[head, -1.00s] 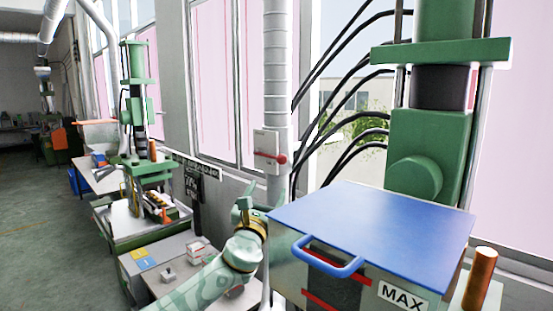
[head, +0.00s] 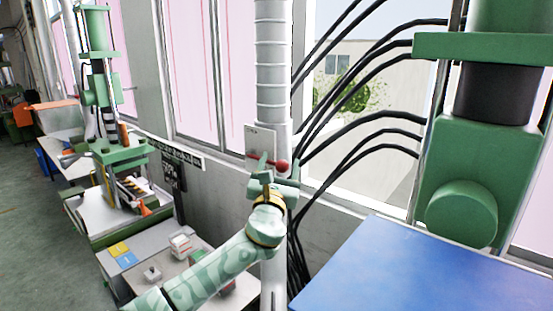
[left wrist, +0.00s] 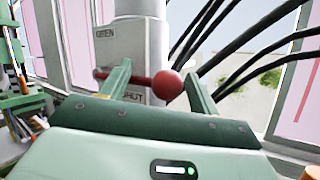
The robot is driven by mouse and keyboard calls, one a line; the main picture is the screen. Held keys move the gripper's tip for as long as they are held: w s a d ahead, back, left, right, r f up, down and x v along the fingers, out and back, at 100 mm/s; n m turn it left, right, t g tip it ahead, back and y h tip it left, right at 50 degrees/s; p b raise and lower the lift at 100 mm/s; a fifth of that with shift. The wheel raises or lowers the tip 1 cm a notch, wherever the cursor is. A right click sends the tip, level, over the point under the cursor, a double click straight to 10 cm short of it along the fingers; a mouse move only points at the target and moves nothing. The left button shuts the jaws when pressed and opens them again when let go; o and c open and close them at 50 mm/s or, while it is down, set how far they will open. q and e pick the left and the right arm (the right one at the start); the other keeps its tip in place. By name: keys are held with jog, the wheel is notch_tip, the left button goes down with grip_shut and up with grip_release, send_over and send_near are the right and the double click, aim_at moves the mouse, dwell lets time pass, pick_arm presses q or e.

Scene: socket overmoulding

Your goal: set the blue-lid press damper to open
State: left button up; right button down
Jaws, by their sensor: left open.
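The damper is a grey plate (head: 259,142) on the white ribbed duct (head: 271,85). It has a red lever (left wrist: 136,80) ending in a red ball (head: 282,167). In the left wrist view the plate (left wrist: 120,48) reads OPEN at the top and SHUT lower down, partly covered by my finger. The lever lies nearly level across the plate, ball to the right. My left gripper (head: 276,172) is open at the lever. In the left wrist view, its fingers (left wrist: 156,72) stand either side of the ball; I cannot tell whether they touch it.
The press's blue lid (head: 430,270) fills the lower right, with the green press column (head: 480,170) behind it. Black hoses (head: 350,85) run right of the duct. A bench (head: 140,262) with small boxes stands at lower left, another green press (head: 100,90) beyond.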

pick_arm(q)
jog(key=shift+s+d, duration=0.1)
jog(key=c, duration=1.3)
jog(key=shift+s+d, duration=0.1)
grip_shut()
pick_arm(e)
jog(key=shift+s+d, duration=0.25)
jog(key=shift+s, duration=0.1)
pick_arm(q)
jog(key=shift+f, duration=0.15)
pick_arm(e)
jog(key=shift+w, duration=0.1)
jog(key=shift+a, duration=0.15)
pick_arm(q)
jog(key=shift+n, duration=0.3)
jog(key=shift+r+y, duration=0.25)
jog(key=shift+y, duration=0.15)
pick_arm(e)
jog(key=shift+s+d+f, duration=0.1)
jog(key=shift+s+d, duration=0.15)
jog(key=shift+s, duration=0.3)
